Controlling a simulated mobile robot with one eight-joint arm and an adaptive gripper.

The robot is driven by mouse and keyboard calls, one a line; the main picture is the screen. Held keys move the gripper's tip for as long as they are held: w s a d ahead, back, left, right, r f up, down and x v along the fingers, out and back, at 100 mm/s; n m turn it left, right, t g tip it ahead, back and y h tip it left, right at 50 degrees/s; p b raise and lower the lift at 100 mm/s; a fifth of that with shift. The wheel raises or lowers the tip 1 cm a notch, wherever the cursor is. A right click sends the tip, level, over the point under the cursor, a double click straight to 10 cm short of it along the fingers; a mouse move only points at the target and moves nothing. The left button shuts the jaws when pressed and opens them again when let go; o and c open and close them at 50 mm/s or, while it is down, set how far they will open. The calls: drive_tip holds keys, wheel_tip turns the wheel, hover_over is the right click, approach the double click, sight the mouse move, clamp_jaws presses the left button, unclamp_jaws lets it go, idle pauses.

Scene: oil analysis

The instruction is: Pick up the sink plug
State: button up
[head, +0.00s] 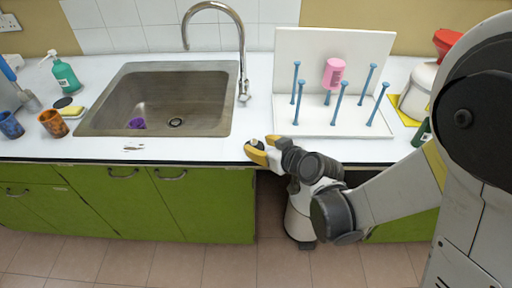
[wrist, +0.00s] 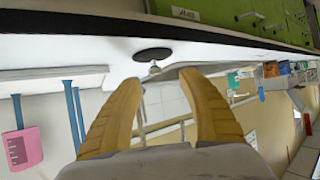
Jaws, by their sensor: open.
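The sink plug, a dark disc with a small metal knob, lies on the white counter near its front edge. It shows in the wrist view (wrist: 153,55), just beyond my fingertips and roughly centred between them. In the head view only a small part of it (head: 254,142) shows, beside my yellow fingertips. My gripper (wrist: 158,76) is open and empty, with its two yellow fingers spread on either side of the line to the knob. In the head view my gripper (head: 261,147) is low over the front counter edge. I cannot tell whether a finger touches the plug.
The sink (head: 160,100) is left of my gripper, with a purple cup (head: 136,124) inside. A white drying rack (head: 315,128) with blue pegs and a pink beaker (head: 333,73) stands behind right. The counter edge and green cabinets (head: 205,205) are below.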

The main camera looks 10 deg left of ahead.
sight(254, 141)
drive_tip(key=b+x, duration=0.1)
drive_tip(key=x, duration=0.1)
drive_tip(key=b+x, duration=0.1)
drive_tip(key=x, duration=0.1)
drive_tip(key=shift+w+d+f, duration=0.2)
drive_tip(key=shift+w+f, duration=0.05)
drive_tip(key=shift+w, duration=0.1)
drive_tip(key=shift+w+a+f, duration=0.1)
drive_tip(key=shift+w+a, duration=0.15)
drive_tip(key=shift+a, duration=0.1)
drive_tip(key=shift+d, duration=0.1)
clamp_jaws()
